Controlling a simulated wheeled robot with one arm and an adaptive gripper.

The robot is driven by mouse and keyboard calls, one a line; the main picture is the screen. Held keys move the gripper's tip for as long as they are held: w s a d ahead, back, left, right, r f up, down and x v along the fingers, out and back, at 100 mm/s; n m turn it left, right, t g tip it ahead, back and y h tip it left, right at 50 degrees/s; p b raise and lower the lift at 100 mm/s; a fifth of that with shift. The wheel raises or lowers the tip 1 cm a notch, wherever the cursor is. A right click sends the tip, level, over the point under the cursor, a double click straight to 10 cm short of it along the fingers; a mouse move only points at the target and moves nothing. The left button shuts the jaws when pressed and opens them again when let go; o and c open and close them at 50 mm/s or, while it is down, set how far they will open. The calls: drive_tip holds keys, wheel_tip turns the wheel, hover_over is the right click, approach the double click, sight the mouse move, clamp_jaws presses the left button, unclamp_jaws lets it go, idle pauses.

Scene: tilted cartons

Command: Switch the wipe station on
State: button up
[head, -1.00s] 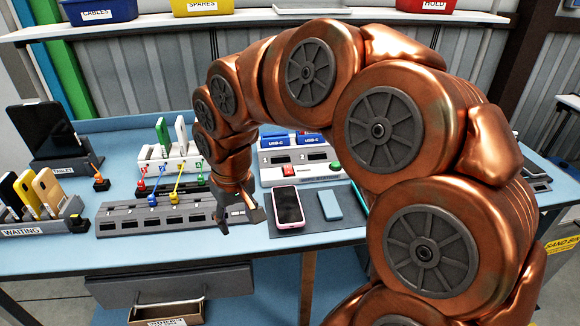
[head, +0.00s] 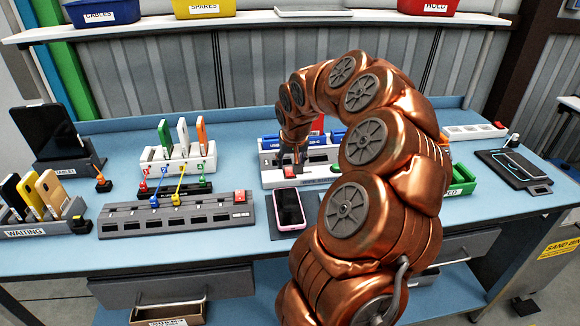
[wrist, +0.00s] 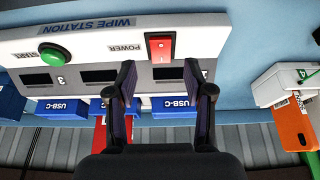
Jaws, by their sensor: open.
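The wipe station (head: 272,178) is a white console at the back of the bench; in the wrist view its panel (wrist: 110,44) appears upside down. Its red rocker switch (wrist: 160,46), beside the word POWER, lies just beyond my fingertips, roughly centred between them. I cannot tell which way the rocker is set. A green START button (wrist: 54,54) is to its left in that view. The small bay screens look dark. My gripper (wrist: 160,82) is open and empty, pointing at the panel. In the head view my gripper (head: 291,162) hangs over the console and hides part of it.
A pink-edged phone (head: 289,208) lies in front of the console. A grey charging hub (head: 170,217) with a red switch (head: 240,197) is to the left. A white rack (head: 178,157) with several upright devices stands behind it. A dark charging pad (head: 515,168) is at right.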

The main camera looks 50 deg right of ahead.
sight(290, 172)
drive_tip(key=shift+p+x, duration=0.35)
drive_tip(key=shift+x, duration=1.5)
drive_tip(key=shift+a, duration=0.1)
drive_tip(key=shift+c, duration=0.4)
